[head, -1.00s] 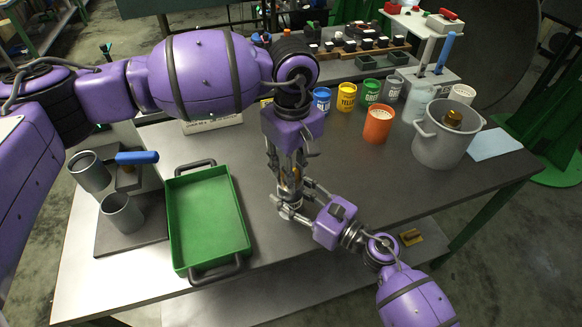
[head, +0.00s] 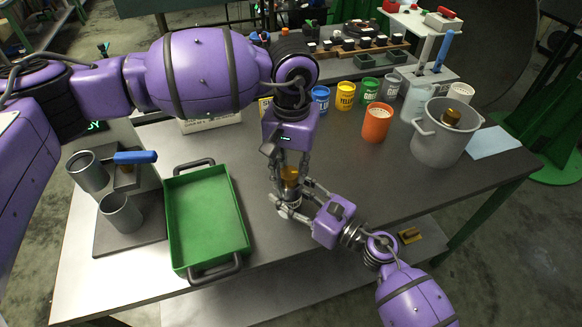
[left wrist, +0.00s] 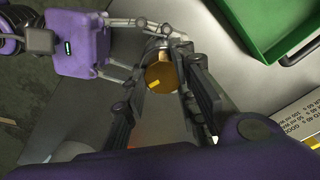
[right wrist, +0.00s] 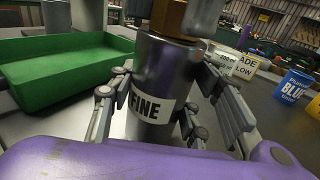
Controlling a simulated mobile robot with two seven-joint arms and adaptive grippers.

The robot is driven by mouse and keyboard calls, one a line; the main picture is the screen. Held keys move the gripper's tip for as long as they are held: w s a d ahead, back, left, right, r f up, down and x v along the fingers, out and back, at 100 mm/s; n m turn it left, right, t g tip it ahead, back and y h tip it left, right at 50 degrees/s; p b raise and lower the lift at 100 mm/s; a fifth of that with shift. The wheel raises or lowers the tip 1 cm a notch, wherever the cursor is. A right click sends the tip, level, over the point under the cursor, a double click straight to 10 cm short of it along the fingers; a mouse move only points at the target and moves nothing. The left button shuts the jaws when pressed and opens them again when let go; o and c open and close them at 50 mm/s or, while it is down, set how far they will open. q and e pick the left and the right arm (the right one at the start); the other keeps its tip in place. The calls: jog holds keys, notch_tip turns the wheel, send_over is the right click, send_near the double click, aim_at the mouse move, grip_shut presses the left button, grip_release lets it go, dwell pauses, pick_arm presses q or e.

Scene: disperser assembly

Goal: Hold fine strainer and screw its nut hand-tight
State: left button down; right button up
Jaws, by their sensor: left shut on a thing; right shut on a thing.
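The fine strainer is a dark metal cylinder with a white FINE label (right wrist: 150,108), upright in the right wrist view. My right gripper (head: 288,207) is shut around its body, low over the table, one finger on each side. The brass nut (head: 291,174) sits on top of the strainer. It also shows in the right wrist view (right wrist: 168,16) and from above in the left wrist view (left wrist: 162,78), with a yellow mark. My left gripper (left wrist: 168,90) points down from above, its fingers on either side of the nut and shut on it. The exact finger contact is partly hidden.
A green tray (head: 240,222) lies left of the grippers. Grey cups (head: 121,213) stand on a dark plate farther left. An orange cup (head: 376,124), paint cans (head: 345,97) and a grey pot (head: 438,148) stand right. The table between is clear.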

aim_at(293, 174)
pick_arm(q)
jog(key=shift+s+d+r+m, duration=0.15)
jog(key=shift+d+m, duration=0.15)
jog(key=shift+m, duration=0.6)
pick_arm(e)
jog(key=shift+s+a, duration=0.15)
jog(key=shift+a, duration=0.15)
grip_shut()
pick_arm(q)
jog(key=c, duration=1.6)
grip_release()
jog(key=shift+o, duration=0.2)
pick_arm(e)
jog(key=shift+d, duration=0.1)
pick_arm(q)
jog(key=shift+a, duration=0.1)
notch_tip(293, 174, up, 12)
pick_arm(e)
jog(key=shift+d, duration=0.15)
